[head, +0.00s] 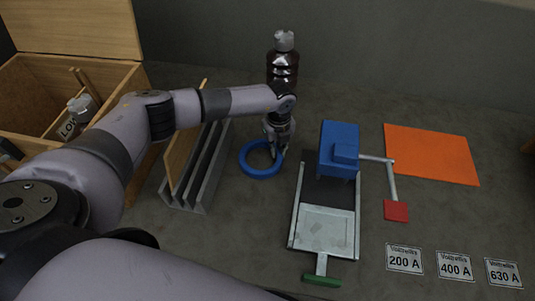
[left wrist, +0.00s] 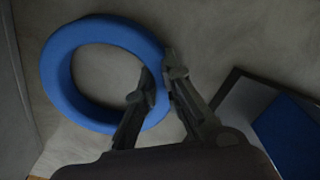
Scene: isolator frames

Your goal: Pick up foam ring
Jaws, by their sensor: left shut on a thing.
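The blue foam ring (head: 259,171) lies on the grey bench, between the grey slotted rack and the blue device. My left gripper (head: 277,156) reaches down over the ring's right side in the head view. In the left wrist view the ring (left wrist: 62,88) shows at the upper left, and the left gripper (left wrist: 160,88) has one finger inside the ring's hole and one outside, shut on its rim. I cannot tell whether the ring is lifted off the bench. My right gripper is not in view.
The grey slotted rack (head: 205,180) holding a wooden board stands close left. A blue device (head: 339,145) with a metal tray (head: 325,230) stands close right. A dark bottle (head: 283,62) stands behind. An orange mat (head: 431,154), label cards and a wooden crate (head: 75,42) lie farther out.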

